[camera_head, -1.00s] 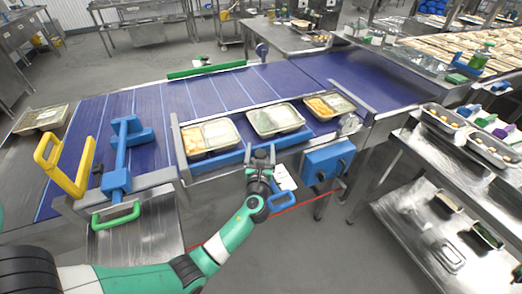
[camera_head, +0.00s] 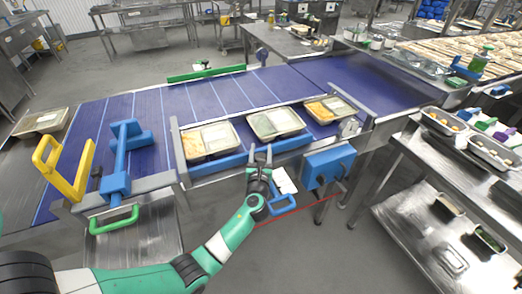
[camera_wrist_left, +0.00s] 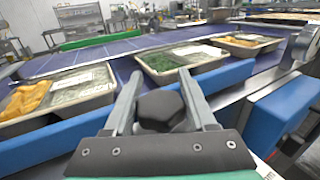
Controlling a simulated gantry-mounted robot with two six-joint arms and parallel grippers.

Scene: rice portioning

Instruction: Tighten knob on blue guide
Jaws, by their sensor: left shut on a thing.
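The blue guide (camera_head: 218,162) is a long blue bar along the near side of the conveyor. It also shows in the left wrist view (camera_wrist_left: 52,145), running behind my fingers. My left gripper (camera_head: 260,152) is at the middle of this guide, on its near side. In the left wrist view, my left gripper's fingers (camera_wrist_left: 160,92) stand on either side of a dark, faceted knob (camera_wrist_left: 160,110) and are shut on it. The knob is too small to make out in the head view. My right gripper is not in view.
Filled trays (camera_head: 276,124) stand on the purple conveyor (camera_head: 160,110) just behind the guide. A blue box (camera_head: 328,166) is to the right of my gripper, with a blue handle (camera_head: 279,204) below. A yellow handle (camera_head: 80,180) stands at the left.

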